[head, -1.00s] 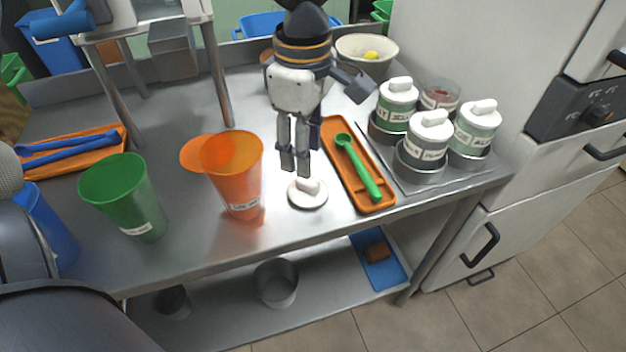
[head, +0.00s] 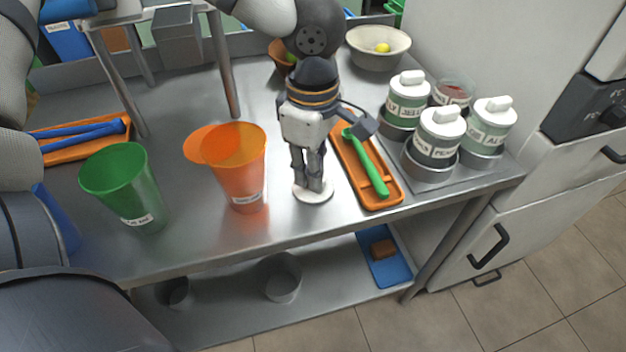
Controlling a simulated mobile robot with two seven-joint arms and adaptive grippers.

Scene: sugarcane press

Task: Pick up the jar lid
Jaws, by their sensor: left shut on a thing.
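The white jar lid (head: 313,197) is a round disc on the metal table, between the orange jug and the orange tray. My left gripper (head: 314,187) points down over it, with its fingers shut on the lid's knob, which they mostly hide. The lid looks flat and at table level; I cannot tell whether it is clear of the surface. A jar without a lid (head: 453,92), with something red inside, stands at the back of the jar group on the right. My right gripper is not in view.
An orange jug (head: 238,165) stands left of the lid, with a green cup (head: 125,188) further left. An orange tray (head: 388,200) with a green spoon (head: 371,170) lies close on the right. Several lidded jars (head: 438,138) stand beyond it. The table's front edge is near.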

